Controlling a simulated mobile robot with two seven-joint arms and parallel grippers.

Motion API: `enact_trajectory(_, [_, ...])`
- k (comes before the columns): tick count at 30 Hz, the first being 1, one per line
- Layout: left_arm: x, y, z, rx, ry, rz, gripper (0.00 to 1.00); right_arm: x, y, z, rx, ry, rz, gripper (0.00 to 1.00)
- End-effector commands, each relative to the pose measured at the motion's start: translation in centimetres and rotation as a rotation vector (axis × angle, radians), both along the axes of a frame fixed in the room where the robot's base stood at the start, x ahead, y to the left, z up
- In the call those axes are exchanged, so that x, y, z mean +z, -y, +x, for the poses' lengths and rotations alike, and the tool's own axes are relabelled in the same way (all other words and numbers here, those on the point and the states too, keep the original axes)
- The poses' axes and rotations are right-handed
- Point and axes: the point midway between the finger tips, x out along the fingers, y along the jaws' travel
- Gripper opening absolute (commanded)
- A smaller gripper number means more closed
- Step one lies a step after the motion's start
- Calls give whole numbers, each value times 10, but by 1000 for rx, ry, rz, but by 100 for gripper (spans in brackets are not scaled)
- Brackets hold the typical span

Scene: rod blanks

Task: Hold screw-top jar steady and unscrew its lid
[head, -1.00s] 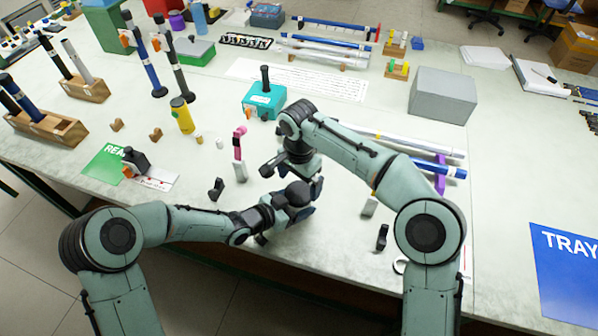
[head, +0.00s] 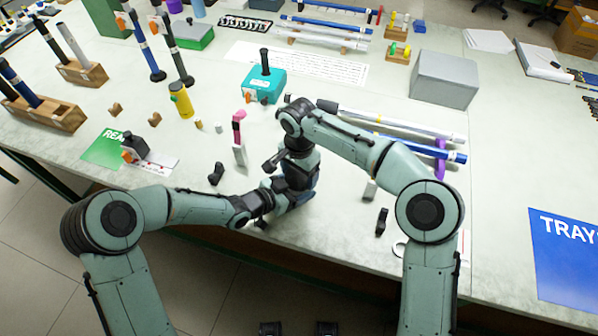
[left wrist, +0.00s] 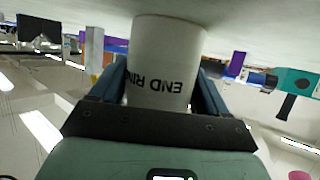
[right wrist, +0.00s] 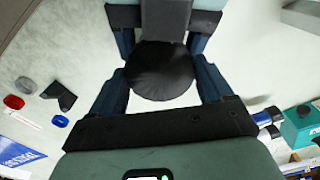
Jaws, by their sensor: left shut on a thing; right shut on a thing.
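The screw-top jar (left wrist: 165,62) is a white cylinder with dark "END RIN…" lettering, upside down in the left wrist view. My left gripper (head: 280,198) is shut on the jar's body, one blue finger on each side. The jar's round black lid (right wrist: 161,72) shows in the right wrist view between the fingers of my right gripper (head: 302,188), which is shut on it from above. In the head view both grippers meet near the table's front edge, and they hide the jar and lid.
A pink-topped piece (head: 238,130) stands behind the left gripper. Small dark pieces (head: 216,174) lie left, and another (head: 381,222) lies right. Long tubes (head: 400,125) lie behind my right arm. A teal box (head: 264,86) stands farther back. The blue tray mat (head: 565,255) is clear.

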Motion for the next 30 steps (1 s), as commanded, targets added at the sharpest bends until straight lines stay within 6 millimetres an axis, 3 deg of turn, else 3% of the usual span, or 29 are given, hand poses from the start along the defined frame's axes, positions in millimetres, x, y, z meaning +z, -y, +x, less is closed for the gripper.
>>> enact_trajectory(10, [0, -2, 1, 5, -1, 1, 0, 1, 1, 0, 489, -1, -3, 43])
enact_trajectory(21, [0, -3, 2, 7, -1, 0, 0, 1, 1, 0, 550, -3, -3, 43])
enact_trajectory(22, [0, -3, 2, 7, -1, 0, 0, 1, 1, 0, 549, -3, -3, 86])
enact_trajectory(23, [0, -3, 2, 7, -1, 0, 0, 1, 1, 0, 549, -3, -3, 96])
enact_trajectory(24, [0, -2, 2, 6, 0, 1, 0, 1, 1, 0, 549, -3, -3, 100])
enact_trajectory(30, [0, -1, 1, 2, -1, 1, 0, 0, 0, 0, 549, -1, -1, 100])
